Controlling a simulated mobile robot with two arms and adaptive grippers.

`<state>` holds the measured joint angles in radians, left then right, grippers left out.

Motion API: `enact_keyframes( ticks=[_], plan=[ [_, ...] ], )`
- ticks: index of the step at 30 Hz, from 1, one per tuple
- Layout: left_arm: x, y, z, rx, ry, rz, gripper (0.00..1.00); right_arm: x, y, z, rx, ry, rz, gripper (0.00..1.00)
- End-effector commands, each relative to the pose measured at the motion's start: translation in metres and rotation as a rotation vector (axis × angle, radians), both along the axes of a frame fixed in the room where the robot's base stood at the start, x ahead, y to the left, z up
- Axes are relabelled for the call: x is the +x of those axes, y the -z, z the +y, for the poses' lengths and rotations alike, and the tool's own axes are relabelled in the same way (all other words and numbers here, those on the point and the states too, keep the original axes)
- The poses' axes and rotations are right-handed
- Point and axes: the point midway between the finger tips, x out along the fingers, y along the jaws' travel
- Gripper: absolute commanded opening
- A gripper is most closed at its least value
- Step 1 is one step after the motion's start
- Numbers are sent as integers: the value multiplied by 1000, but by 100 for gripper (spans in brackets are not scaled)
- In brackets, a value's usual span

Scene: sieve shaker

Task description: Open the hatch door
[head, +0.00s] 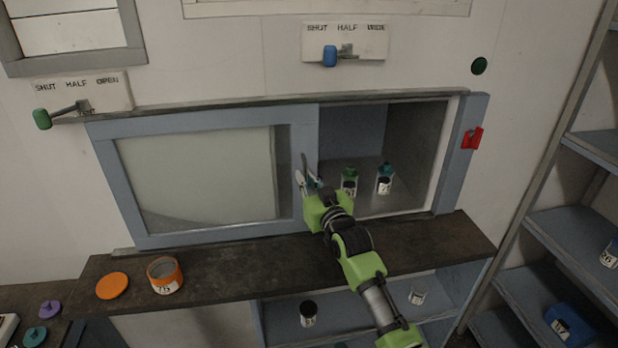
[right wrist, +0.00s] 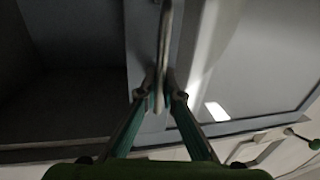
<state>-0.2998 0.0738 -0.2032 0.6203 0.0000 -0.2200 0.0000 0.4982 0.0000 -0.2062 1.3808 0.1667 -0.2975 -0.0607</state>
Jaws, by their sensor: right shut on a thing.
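The hatch door (head: 200,178) is a sliding panel with a blue-grey frame and a pale pane. It covers the left part of the wall opening, and the right part of the opening stands uncovered. My right gripper (head: 308,182) is at the door's right edge, shut on the upright door handle (head: 304,162). In the right wrist view the fingers (right wrist: 160,98) close on the handle (right wrist: 165,45) from both sides, with the door (right wrist: 250,55) to its right. My left gripper is not in view.
Inside the opening stand two labelled jars with green (head: 349,187) and teal (head: 384,184) tops. A dark ledge (head: 225,270) below carries an orange tub (head: 165,275) and an orange lid (head: 112,286). Lever panels are above; a red catch (head: 472,138) is on the right frame. Shelves stand right.

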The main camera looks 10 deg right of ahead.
Motion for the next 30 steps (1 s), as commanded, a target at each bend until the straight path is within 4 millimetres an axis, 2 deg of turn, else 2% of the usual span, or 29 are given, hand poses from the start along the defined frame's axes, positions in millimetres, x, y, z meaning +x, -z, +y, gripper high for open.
enact_keyframes(
  ticks=[5,6,7,20,26,30],
  plan=[
    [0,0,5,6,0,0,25,0,2,0,-2,0,4,0],
    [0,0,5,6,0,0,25,0,2,0,-2,0,4,10],
    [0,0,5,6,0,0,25,0,2,0,-2,0,4,14],
    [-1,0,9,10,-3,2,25,-5,1,-2,-1,0,1,14],
    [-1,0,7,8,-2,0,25,-31,1,-8,-1,1,2,14],
    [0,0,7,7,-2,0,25,-57,2,-14,-3,1,2,14]
  ],
)
